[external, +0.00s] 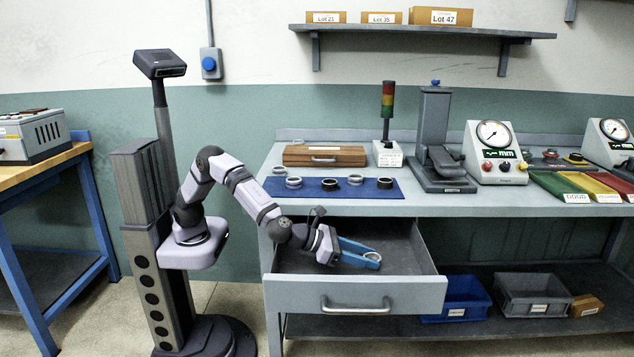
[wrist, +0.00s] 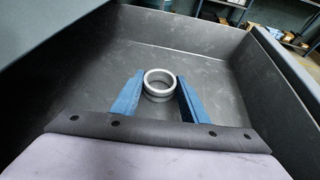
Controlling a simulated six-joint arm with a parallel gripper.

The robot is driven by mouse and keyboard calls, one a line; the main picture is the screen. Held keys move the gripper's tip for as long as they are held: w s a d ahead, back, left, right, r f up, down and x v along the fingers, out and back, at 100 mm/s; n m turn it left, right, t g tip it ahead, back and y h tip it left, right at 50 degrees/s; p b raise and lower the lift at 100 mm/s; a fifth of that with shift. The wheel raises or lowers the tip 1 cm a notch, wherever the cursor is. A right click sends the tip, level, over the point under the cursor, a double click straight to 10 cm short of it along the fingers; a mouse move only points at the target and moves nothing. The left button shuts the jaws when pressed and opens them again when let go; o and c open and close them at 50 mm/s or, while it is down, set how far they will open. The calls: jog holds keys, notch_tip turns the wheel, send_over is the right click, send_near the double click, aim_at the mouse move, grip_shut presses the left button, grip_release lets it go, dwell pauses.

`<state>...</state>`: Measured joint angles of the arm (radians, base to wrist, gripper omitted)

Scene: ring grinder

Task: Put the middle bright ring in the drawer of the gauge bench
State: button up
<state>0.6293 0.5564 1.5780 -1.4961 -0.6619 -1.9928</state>
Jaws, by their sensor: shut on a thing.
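The bright ring (wrist: 160,78) is between the two blue fingers of my gripper (wrist: 160,88) in the wrist view, low over the dark floor of the open drawer. My gripper is shut on it. In the external view my gripper (external: 362,256) reaches into the drawer (external: 355,300), and the ring (external: 372,256) shows at the fingertips. I cannot tell whether the ring touches the drawer floor. The drawer is pulled out from under the gauge bench (external: 450,203) and otherwise looks empty.
A blue mat (external: 315,196) on the bench holds several other rings, bright and dark. A wooden case (external: 325,155) lies behind it. The drawer's side walls and front stand around my gripper. A blue bin (external: 458,298) and a grey bin (external: 533,294) sit on the lower shelf.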

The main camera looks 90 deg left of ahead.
jog(key=shift+f+b, duration=0.2)
jog(key=shift+b, duration=0.1)
jog(key=o, duration=1.1)
jog(key=shift+o, duration=0.2)
jog(key=shift+r, duration=0.1)
jog(key=shift+r+p, duration=0.15)
jog(key=shift+p, duration=0.15)
jog(key=shift+v, duration=3.8)
